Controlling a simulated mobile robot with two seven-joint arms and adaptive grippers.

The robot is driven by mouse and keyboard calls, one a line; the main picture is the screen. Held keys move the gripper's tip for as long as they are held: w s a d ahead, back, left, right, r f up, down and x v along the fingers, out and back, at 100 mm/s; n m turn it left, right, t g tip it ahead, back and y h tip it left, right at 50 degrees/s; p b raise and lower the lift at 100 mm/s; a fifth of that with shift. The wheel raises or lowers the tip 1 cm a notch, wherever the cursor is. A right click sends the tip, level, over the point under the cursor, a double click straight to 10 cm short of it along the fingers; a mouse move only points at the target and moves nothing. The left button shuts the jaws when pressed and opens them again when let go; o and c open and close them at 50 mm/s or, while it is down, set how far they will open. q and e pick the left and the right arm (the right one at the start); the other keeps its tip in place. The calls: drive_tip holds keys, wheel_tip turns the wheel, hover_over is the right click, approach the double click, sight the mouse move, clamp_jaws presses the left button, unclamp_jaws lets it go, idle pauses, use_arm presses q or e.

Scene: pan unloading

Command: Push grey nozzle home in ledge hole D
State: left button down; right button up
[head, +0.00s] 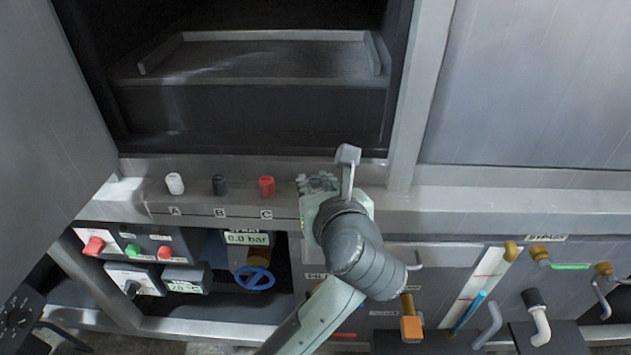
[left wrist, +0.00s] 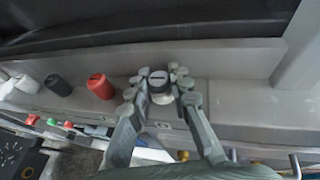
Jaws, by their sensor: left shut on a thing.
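The grey nozzle (left wrist: 158,82) stands upright on the ledge (left wrist: 225,97) in the left wrist view, with a dark slot across its top. A paler round part shows just below it; I cannot tell how deep it sits. My left gripper (left wrist: 160,88) is shut on it, one finger on each side. In the head view my left gripper (head: 318,184) is over the ledge right of letter C and hides the grey nozzle, hole D and its letter. My right gripper is not in view.
White (head: 175,183), black (head: 219,185) and red (head: 266,187) nozzles stand in a row at A, B and C. A dark open chamber with a tray (head: 260,36) lies behind. Knobs, a blue valve wheel (head: 254,278) and pipes sit below the ledge.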

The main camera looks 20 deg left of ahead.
use_arm(q)
drive_tip(key=shift+f, duration=0.2)
drive_tip(key=c, duration=1.3)
unclamp_jaws()
